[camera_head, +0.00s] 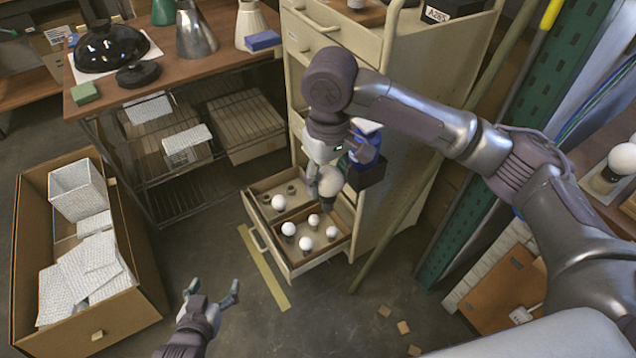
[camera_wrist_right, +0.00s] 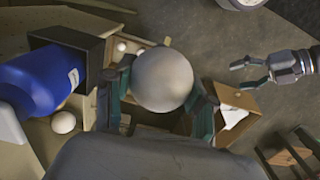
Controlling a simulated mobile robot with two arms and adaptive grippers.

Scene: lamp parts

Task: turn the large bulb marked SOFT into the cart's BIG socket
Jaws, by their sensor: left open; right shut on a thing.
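My right gripper (camera_head: 325,187) is shut on a large whitish round bulb (camera_head: 331,181), held above the open drawer (camera_head: 305,265) of the cream cabinet. The bulb also fills the middle of the right wrist view (camera_wrist_right: 163,79), between the two fingers. Its base is hidden there and no SOFT mark is readable. My left gripper (camera_head: 226,295) is open and empty over the floor, in front of the drawer; it also shows in the right wrist view (camera_wrist_right: 251,76). I cannot make out a socket labelled BIG.
Several white bulbs (camera_head: 306,243) stand in the drawer. A blue bottle (camera_wrist_right: 45,80) sits in a dark holder on the cabinet's side. A cardboard box (camera_head: 125,312) stands at left. Another round bulb (camera_head: 622,158) is at the far right. A pole leans beside the cabinet.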

